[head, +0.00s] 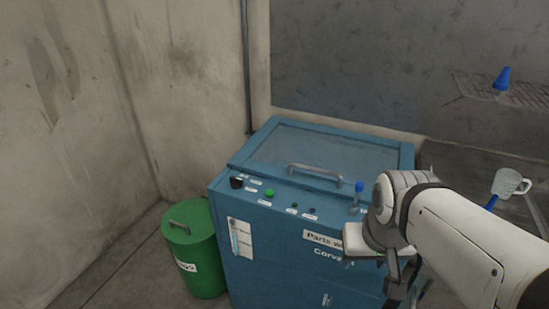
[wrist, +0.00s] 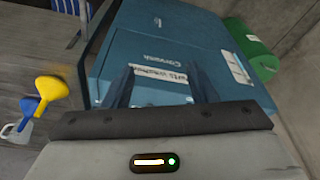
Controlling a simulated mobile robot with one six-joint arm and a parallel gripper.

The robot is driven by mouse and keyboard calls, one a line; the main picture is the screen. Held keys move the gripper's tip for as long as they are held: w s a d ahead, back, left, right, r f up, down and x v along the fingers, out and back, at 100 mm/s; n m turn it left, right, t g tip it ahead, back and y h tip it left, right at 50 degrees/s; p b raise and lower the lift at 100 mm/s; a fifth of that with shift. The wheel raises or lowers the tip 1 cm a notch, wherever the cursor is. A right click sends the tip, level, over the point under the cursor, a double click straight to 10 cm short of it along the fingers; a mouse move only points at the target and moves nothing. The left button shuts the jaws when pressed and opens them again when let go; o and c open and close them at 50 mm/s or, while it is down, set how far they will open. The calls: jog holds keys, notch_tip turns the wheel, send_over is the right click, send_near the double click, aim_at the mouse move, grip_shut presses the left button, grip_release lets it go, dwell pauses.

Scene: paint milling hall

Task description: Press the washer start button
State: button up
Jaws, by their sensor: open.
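The blue parts washer (head: 275,255) stands in the corner with its lid shut. Its sloped front panel carries a black knob (head: 236,183), a green button (head: 269,193), small dark buttons (head: 308,211) and a blue-topped lever (head: 359,187). The small labels are too small to read, so I cannot confirm which is the start button. My gripper (head: 405,287) is at the washer's front right, right of and lower than the green button. In the wrist view my gripper (wrist: 160,88) is open and empty, facing the washer front (wrist: 150,40); the panel buttons are not visible there.
A green bin (head: 195,250) stands left of the washer. A lid handle (head: 315,172) rises behind the panel. A blue funnel (head: 502,78) is on a rack (head: 500,92) and a clear jug (head: 510,183) hangs at right. A yellow funnel (wrist: 52,90) shows in the wrist view.

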grip_shut()
dwell(0.3)
dwell(1.1)
